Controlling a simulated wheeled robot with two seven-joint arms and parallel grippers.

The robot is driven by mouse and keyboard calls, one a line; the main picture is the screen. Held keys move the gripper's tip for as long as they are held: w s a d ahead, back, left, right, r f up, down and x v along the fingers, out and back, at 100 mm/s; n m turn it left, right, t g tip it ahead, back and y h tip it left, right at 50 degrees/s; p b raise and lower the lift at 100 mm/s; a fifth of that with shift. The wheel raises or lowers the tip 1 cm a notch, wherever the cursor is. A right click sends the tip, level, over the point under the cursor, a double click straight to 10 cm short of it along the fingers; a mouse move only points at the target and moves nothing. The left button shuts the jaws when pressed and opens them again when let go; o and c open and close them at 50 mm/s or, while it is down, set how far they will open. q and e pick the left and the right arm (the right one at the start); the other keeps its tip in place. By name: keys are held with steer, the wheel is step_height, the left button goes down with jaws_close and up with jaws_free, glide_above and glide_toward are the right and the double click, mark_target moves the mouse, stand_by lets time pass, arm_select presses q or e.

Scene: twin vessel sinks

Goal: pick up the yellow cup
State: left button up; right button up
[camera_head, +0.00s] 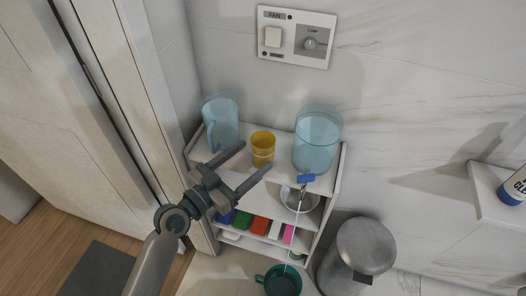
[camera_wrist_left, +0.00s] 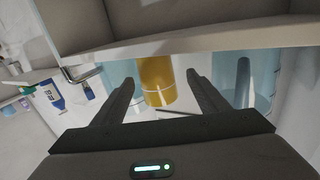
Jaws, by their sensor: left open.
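The yellow cup (camera_head: 262,144) stands upright on the top shelf of a small white rack, between a blue glass pitcher and a blue glass container. My left gripper (camera_head: 258,161) is open, with its two fingers reaching toward the cup from the front left. In the left wrist view the yellow cup (camera_wrist_left: 157,80) shows beyond and between the open fingers of my left gripper (camera_wrist_left: 163,77). Nothing is between the fingertips that I can see held. My right gripper is in neither view.
The blue pitcher (camera_head: 220,122) stands left of the cup and the blue container (camera_head: 317,141) right of it. The lower shelf holds several coloured items (camera_head: 260,225). A metal bin (camera_head: 358,257) and a green bucket (camera_head: 282,281) stand on the floor. A wall closes the back.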

mark_target(255, 157)
arm_select(q)
steer(key=shift+w+d+r+p, duration=0.1)
steer(key=shift+w+d+p, duration=0.2)
steer(key=shift+d, duration=0.15)
steer(key=p+x, duration=0.1)
steer(key=x, duration=0.2)
steer(key=shift+s, duration=0.15)
steer(key=shift+w+d, duration=0.4)
steer(key=shift+d, duration=0.05)
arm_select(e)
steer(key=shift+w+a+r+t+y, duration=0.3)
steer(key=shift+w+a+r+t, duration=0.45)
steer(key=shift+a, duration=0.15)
arm_select(q)
steer(key=shift+c, duration=0.5)
steer(key=c, duration=1)
